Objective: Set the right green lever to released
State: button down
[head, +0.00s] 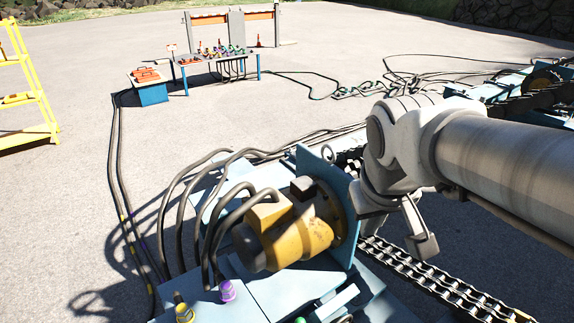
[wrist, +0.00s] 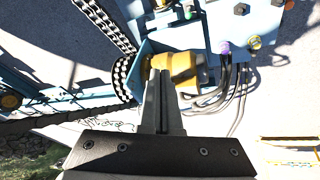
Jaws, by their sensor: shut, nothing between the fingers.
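My gripper (head: 424,245) is at the right of the head view, pointing down beside the blue plate of the yellow motor. In the wrist view its fingers (wrist: 162,76) are together with nothing between them, in front of the yellow motor (wrist: 178,68). I cannot make out the right green lever for certain. A small green part (head: 300,320) is cut off by the bottom edge of the head view. The setting of any lever cannot be told.
The yellow motor (head: 290,232) with thick black cables sits on blue machinery (head: 262,302). Purple (head: 227,290) and yellow (head: 184,312) connectors stand near it. A chain (head: 425,275) runs below my gripper. A far blue table (head: 190,69) holds small coloured parts. Open ground lies left.

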jog(key=w+a+f+n+g+b, duration=0.1)
jog(key=w+a+f+n+b, duration=0.2)
jog(key=w+f, duration=0.7)
jog(key=w+a+f+n+g+b, duration=0.1)
jog(key=w+a+f+b, duration=0.3)
jog(key=w+f, duration=0.6)
jog(key=w+a+f+n+g+b, duration=0.1)
jog(key=a+f+b, duration=0.1)
jog(key=f, duration=0.9)
jog(key=w+a+f+n+b, duration=0.1)
jog(key=a+f+b, duration=0.1)
jog(key=f, duration=0.9)
jog(key=w+a+f+n+g+b, duration=0.1)
jog(key=a+f+b, duration=0.2)
jog(key=f, duration=0.9)
jog(key=shift+w+g+b, duration=0.2)
jog(key=shift+g+b, duration=0.1)
jog(key=shift+b, duration=0.15)
jog(key=shift+f, duration=0.1)
jog(key=s+d+f+b, duration=0.3)
jog(key=f+b, duration=0.1)
jog(key=f, duration=0.6)
jog(key=shift+d+f, duration=0.2)
jog(key=shift+f, duration=0.1)
